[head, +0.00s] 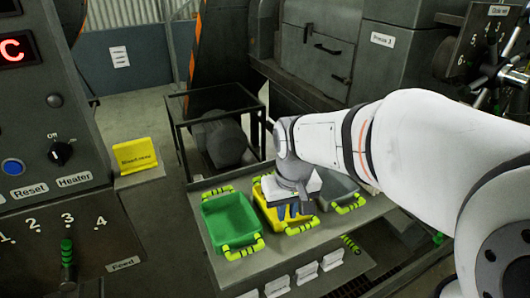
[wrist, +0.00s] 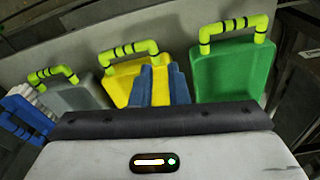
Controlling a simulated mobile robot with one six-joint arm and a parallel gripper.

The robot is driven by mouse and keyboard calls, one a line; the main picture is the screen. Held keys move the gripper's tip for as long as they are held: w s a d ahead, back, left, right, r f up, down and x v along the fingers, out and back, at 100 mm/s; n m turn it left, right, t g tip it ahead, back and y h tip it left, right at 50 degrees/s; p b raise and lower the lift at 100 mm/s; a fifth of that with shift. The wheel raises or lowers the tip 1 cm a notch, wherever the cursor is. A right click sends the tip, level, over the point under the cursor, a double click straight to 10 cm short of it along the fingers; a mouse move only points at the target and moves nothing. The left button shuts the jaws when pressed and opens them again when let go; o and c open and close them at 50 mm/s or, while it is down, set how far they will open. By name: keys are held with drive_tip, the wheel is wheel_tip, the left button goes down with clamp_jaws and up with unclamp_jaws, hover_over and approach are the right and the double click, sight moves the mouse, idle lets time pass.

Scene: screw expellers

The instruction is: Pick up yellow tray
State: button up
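The yellow tray (head: 264,208) sits on a grey shelf between a green tray (head: 228,220) and a grey tray (head: 335,186). In the head view my gripper (head: 292,211) reaches down over the yellow tray and hides much of its right side. In the wrist view the yellow tray (wrist: 125,84) lies beyond my gripper (wrist: 160,86), with its yellow-green handle (wrist: 129,52) to the upper left of the fingers. The blue fingers are apart, with yellow showing between them. I see nothing held. The tray's other end is hidden by my gripper in the wrist view.
The green and grey trays stand close on either side. A blue object (wrist: 27,120) is at the far left of the wrist view. A black frame (head: 222,125) stands behind the shelf. A control panel (head: 50,130) and a yellow sign (head: 136,154) are at left.

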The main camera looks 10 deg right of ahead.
drive_tip(key=n+g+p, duration=0.1)
drive_tip(key=n+p, duration=0.1)
drive_tip(key=p, duration=0.1)
hover_over(263, 204)
drive_tip(key=shift+f, duration=0.15)
drive_tip(key=shift+w+f, duration=0.2)
drive_tip(key=shift+f, duration=0.05)
wheel_tip(263, 204, down, 8)
drive_tip(key=shift+r+p, duration=0.2)
drive_tip(key=shift+p, duration=0.9)
drive_tip(key=shift+c, duration=0.4)
clamp_jaws()
drive_tip(key=shift+w+r, duration=0.1)
drive_tip(key=shift+r, duration=0.05)
